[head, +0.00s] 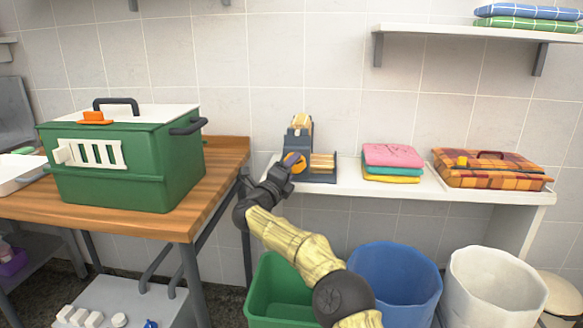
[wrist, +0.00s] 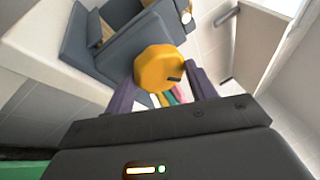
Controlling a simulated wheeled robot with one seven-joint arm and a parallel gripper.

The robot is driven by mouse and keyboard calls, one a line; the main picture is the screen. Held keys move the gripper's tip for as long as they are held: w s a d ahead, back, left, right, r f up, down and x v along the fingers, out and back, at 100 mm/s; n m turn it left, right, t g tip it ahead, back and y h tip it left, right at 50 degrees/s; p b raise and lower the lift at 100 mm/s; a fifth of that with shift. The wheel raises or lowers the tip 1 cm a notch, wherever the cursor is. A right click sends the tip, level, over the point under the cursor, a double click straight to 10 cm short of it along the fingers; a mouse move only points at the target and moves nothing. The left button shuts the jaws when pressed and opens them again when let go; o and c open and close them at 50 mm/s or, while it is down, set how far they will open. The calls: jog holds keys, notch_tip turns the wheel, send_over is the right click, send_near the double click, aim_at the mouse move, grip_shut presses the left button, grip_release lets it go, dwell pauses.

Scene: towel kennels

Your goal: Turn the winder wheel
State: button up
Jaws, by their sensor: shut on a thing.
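The winder (head: 322,177) is a dark blue-grey device with tan rolls, standing on the white shelf against the tiled wall. Its orange-yellow wheel (head: 292,161) is on the side facing my arm. In the wrist view the wheel (wrist: 158,62) is a faceted yellow disc with a dark slot, beside the grey winder body (wrist: 130,42). My gripper (head: 289,168) is at the wheel. In the wrist view its two purple-grey fingers (wrist: 164,88) stand on either side of the wheel and are shut on it. The fingers hide part of the wheel's lower edge.
Folded pink, green and yellow towels (head: 391,162) and a plaid case (head: 490,169) sit right of the winder on the shelf (head: 400,195). Green (head: 275,290), blue (head: 398,280) and white (head: 492,290) bins stand below. A green carrier (head: 120,165) is on the wooden table at left.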

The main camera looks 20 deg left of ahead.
jog(key=shift+m+g+h+p, duration=0.3)
jog(key=shift+m+g, duration=0.1)
jog(key=shift+m, duration=0.5)
jog(key=o, duration=1)
jog(key=shift+s+a, duration=0.1)
jog(key=v, duration=1.7)
jog(key=shift+s, duration=0.1)
